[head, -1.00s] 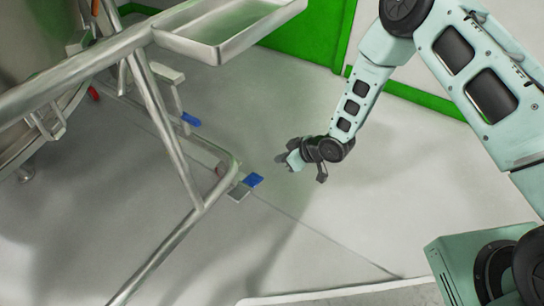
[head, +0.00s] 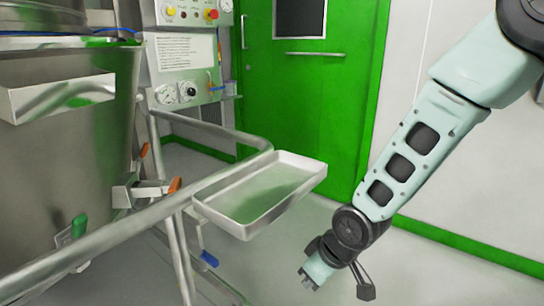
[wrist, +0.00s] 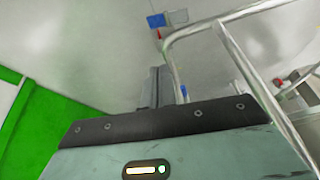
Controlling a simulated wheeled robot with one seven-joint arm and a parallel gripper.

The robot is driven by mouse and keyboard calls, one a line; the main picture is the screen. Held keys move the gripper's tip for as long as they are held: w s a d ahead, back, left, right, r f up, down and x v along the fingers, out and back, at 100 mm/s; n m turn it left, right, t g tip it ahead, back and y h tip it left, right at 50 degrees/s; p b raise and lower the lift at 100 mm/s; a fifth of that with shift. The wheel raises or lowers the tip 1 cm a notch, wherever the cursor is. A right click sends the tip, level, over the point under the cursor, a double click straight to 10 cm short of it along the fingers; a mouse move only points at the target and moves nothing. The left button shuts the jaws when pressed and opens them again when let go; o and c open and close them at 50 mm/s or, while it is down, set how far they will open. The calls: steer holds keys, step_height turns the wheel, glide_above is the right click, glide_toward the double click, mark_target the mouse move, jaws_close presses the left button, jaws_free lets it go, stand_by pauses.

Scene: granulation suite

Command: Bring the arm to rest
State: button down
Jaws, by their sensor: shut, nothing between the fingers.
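My arm hangs down on the right of the head view, bent at the elbow, with my gripper (head: 308,281) low near the bottom edge. The gripper is shut and holds nothing. It is in free space, below and to the right of a metal tray and apart from it. In the wrist view the gripper's dark body and shut fingers (wrist: 154,88) point towards the grey floor, with a metal tube frame close on the right.
The empty metal tray (head: 262,193) is fixed by a tubular rail (head: 120,236). A steel vessel (head: 75,150) stands at left, a control panel (head: 187,50) behind it. A green door (head: 312,110) and white wall (head: 425,95) close off the back. Floor right of the tray is clear.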

steer(key=s+d+r+m+g+h+p, duration=0.1)
steer(key=s+d+r, duration=0.2)
steer(key=s+r, duration=0.65)
steer(key=s+d+r+g+h+p, duration=0.1)
steer(key=s+d+r+g+h, duration=0.15)
steer(key=s+r, duration=0.65)
step_height(320, 180, up, 35)
steer(key=s+p, duration=0.2)
steer(key=p, duration=3.6)
steer(key=shift+s+d+t+y, duration=0.15)
steer(key=shift+s+t+y, duration=0.05)
steer(key=shift+t+y, duration=0.15)
steer(key=shift+f, duration=0.1)
